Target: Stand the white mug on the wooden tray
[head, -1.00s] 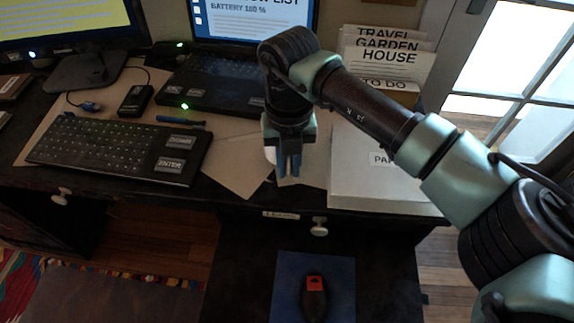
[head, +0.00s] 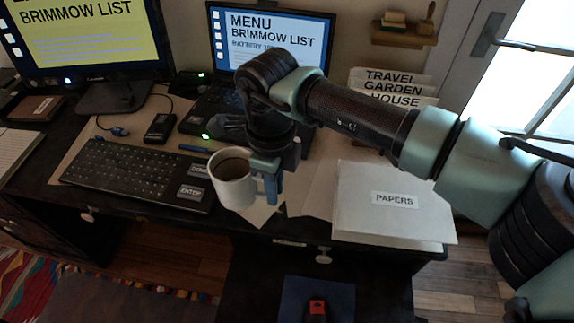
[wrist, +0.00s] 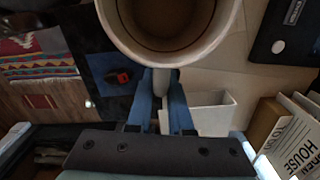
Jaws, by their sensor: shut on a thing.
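The white mug (head: 233,181) is held up in front of the keyboard's right end, roughly upright, its inside brown. My gripper (head: 271,186) is at the mug's right side, its blue fingers shut on the handle. In the wrist view the mug (wrist: 225,40) fills the top centre, and the fingers of my gripper (wrist: 162,95) close on its handle (wrist: 161,80). I cannot make out a wooden tray in these views.
A keyboard (head: 130,172) lies left of the mug on the dark desk. A white box marked PAPERS (head: 390,215) sits to the right. A laptop (head: 270,45) and a monitor (head: 85,35) stand behind. A small wooden shelf (head: 404,36) hangs at the back right.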

